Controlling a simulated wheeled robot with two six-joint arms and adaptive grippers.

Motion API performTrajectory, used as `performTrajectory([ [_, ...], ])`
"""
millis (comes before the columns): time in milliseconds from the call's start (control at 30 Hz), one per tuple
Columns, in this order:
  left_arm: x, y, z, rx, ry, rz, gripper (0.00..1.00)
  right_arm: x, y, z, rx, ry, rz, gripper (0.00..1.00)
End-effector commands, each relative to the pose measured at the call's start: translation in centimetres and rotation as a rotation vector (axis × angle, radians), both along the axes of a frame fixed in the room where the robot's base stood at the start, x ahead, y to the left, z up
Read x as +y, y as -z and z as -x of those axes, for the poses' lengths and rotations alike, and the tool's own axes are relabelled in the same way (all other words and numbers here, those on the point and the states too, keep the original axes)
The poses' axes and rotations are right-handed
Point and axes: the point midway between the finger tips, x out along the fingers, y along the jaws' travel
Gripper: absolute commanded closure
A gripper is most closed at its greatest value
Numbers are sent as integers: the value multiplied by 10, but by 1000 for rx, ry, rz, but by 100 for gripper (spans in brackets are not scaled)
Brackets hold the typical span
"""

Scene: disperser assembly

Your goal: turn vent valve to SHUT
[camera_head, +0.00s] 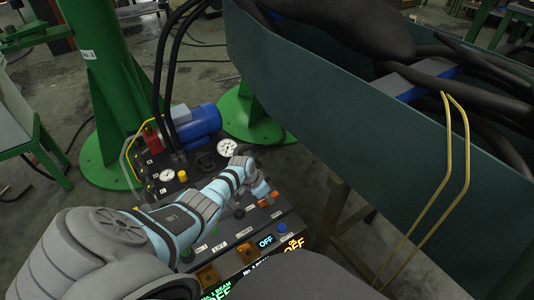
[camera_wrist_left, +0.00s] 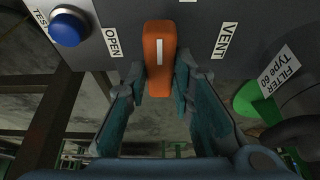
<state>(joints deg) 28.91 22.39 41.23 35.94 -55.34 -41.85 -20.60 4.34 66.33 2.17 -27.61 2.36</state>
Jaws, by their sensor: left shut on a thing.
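The vent valve handle (camera_wrist_left: 160,48) is an orange bar with a white stripe, upright in the left wrist view. The OPEN label (camera_wrist_left: 112,41) is left of it and the VENT label (camera_wrist_left: 225,40) is right of it; no SHUT label is readable. My left gripper (camera_wrist_left: 160,76) has one finger on each side of the handle and is shut on it. In the head view my left gripper (camera_head: 262,188) is over the panel (camera_head: 232,226), largely hiding the valve. My right gripper is not in view.
A blue TEST button (camera_wrist_left: 68,27) and a FILTER label (camera_wrist_left: 280,72) flank the valve. In the head view, a gauge (camera_head: 228,148), a blue motor (camera_head: 197,122) and black hoses stand behind the panel. A large green trough (camera_head: 300,95) bounds the right.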

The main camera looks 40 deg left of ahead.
Motion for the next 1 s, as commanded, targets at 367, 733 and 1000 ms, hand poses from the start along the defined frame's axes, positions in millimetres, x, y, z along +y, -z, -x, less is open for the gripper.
performTrajectory([
  [367,1,1,2,5,3,-2,69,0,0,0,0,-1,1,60],
  [733,0,0,1,2,2,-1,58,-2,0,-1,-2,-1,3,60],
  [1000,5,-29,13,0,4,-6,58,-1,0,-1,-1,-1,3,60],
])
